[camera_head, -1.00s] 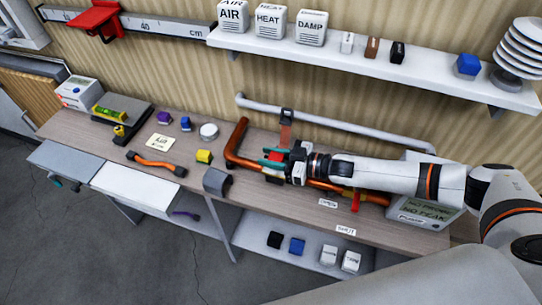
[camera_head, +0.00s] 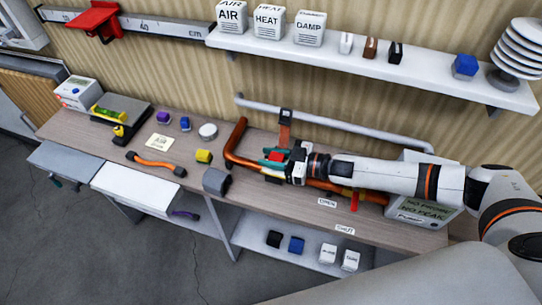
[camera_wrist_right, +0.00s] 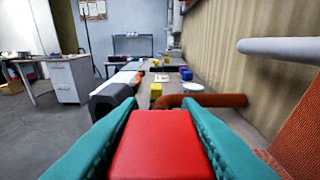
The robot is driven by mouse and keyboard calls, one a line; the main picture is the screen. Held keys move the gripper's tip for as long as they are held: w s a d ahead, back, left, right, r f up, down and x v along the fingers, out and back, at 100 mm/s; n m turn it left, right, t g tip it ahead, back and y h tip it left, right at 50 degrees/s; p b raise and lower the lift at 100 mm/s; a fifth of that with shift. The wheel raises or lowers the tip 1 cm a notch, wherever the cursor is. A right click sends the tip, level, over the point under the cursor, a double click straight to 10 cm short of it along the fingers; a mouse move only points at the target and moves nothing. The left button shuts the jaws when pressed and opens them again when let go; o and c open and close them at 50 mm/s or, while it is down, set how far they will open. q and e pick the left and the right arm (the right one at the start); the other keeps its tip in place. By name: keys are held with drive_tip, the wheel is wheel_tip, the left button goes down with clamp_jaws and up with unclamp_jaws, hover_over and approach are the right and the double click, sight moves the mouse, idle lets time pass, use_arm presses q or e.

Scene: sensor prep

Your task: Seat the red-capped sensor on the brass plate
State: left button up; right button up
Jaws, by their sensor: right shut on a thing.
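The red-capped sensor shows as a red block (camera_wrist_right: 160,145) between the teal fingers of my right gripper (camera_wrist_right: 160,130) in the wrist view. In the head view its red top (camera_head: 277,156) shows between the same fingers (camera_head: 272,160). My right gripper is shut on it, over the bench beside the copper pipe. The sensor's lower part is hidden. I cannot pick out the brass plate with certainty; the gripper and arm cover part of the bench there. My left gripper is not in view.
The bent copper pipe (camera_head: 236,138) runs along the bench under my right arm. A grey block (camera_head: 216,181) stands left of the gripper, with a yellow block (camera_head: 203,156) beyond. A white pipe (camera_head: 340,130) runs along the wall. A labelled display box (camera_head: 425,212) stands at the right.

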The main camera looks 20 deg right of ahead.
drive_tip(key=shift+f+b, duration=0.5)
drive_tip(key=shift+f, duration=0.1)
idle(0.6)
drive_tip(key=o, duration=1)
drive_tip(key=shift+c, duration=0.2)
drive_tip(key=shift+o, duration=0.5)
drive_tip(key=shift+r, duration=0.1)
drive_tip(key=o, duration=0.3)
drive_tip(key=shift+r, duration=0.1)
